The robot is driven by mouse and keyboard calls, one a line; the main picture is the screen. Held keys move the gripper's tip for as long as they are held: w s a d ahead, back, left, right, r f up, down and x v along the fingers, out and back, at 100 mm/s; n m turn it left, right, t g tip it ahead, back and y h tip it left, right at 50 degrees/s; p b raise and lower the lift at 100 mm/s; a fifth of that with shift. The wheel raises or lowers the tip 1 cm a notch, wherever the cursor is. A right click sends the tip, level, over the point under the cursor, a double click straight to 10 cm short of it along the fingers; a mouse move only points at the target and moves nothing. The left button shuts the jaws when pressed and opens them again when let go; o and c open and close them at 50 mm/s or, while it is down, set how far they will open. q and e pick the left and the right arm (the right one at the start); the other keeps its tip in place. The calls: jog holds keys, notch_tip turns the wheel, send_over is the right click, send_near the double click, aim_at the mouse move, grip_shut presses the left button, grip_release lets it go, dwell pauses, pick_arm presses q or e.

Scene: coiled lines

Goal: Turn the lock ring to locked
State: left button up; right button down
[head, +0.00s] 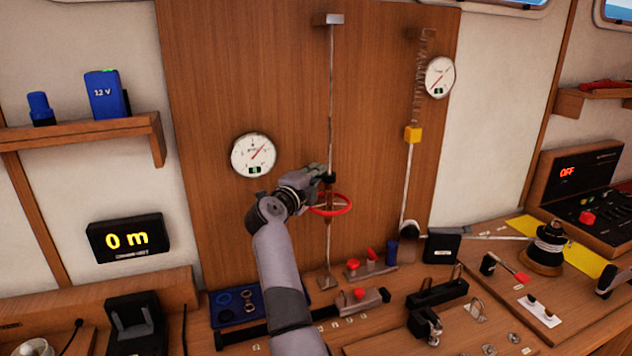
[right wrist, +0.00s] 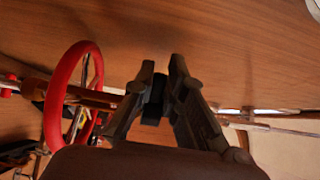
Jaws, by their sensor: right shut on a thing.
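A thin metal rod (head: 331,90) runs upright in front of the wooden panel, with a red handwheel (head: 345,209) low on it. Just above the wheel is a small black collar, which appears to be the lock ring (head: 330,178). My right gripper (head: 322,174) reaches it from the left and is shut on it. In the right wrist view, the two fingers (right wrist: 162,72) sit on either side of the black lock ring (right wrist: 154,102), and the red handwheel (right wrist: 58,93) is beside them on the left. Any locked mark on the ring cannot be read. My left gripper is out of view.
A round gauge (head: 253,155) is left of the rod; another gauge (head: 439,77) hangs by a spring line at right. A display (head: 128,238) reads 0 m. The bench below holds a blue tray (head: 222,318), red-knobbed fittings (head: 358,294) and a black winch (head: 548,245).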

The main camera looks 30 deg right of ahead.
jog(key=shift+f, duration=0.4)
jog(key=c, duration=1.7)
grip_release()
jog(key=shift+r, duration=0.2)
